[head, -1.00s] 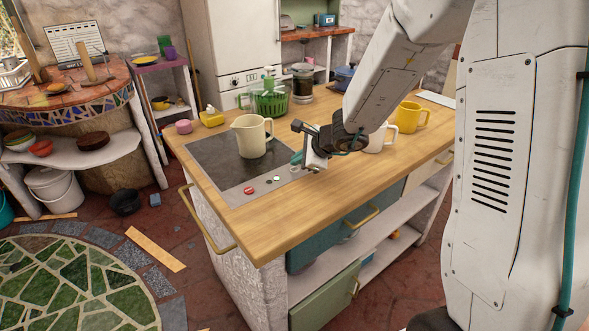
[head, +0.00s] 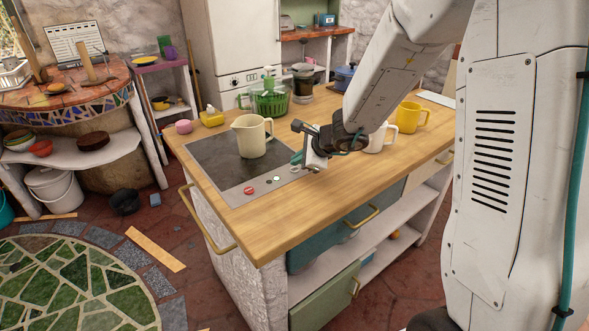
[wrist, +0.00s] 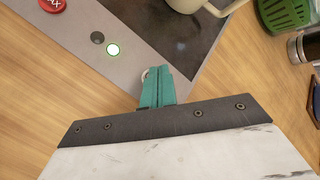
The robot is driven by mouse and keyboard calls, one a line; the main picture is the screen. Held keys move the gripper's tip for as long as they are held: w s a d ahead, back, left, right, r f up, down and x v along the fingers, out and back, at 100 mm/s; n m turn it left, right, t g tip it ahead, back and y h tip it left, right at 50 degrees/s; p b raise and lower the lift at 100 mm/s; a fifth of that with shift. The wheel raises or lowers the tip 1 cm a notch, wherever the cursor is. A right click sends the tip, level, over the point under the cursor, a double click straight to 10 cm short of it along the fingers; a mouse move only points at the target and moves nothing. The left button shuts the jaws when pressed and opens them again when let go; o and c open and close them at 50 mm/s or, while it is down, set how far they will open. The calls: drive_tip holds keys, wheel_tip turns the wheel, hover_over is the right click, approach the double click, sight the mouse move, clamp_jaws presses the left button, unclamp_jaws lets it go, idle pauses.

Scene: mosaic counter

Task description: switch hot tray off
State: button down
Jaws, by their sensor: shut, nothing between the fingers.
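The hot tray (head: 215,157) is a dark plate with a grey control strip, set on the wooden counter. In the wrist view its strip (wrist: 120,75) carries a red button (wrist: 52,4), a small dark button (wrist: 97,38) and a round light (wrist: 113,49) glowing white-green. A pale ring-shaped knob (wrist: 145,73) is partly hidden behind my fingers. My gripper (wrist: 157,78) has its teal fingers together, with nothing between them, over the knob's end of the strip. Whether they touch the knob cannot be told. In the head view my gripper (head: 297,158) is at the tray's right end.
A cream jug (head: 251,137) stands on the hot tray. A green basket (head: 270,102), a coffee maker (head: 303,84) and a yellow sponge holder (head: 211,118) are behind. A white mug (head: 377,139) and a yellow mug (head: 408,117) stand right of my gripper. The front counter is clear.

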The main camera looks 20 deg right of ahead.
sight(298, 171)
idle(0.4)
drive_tip(key=shift+f, duration=0.45)
drive_tip(key=shift+f, duration=0.15)
idle(0.3)
drive_tip(key=shift+r, duration=0.6)
drive_tip(key=shift+r, duration=3)
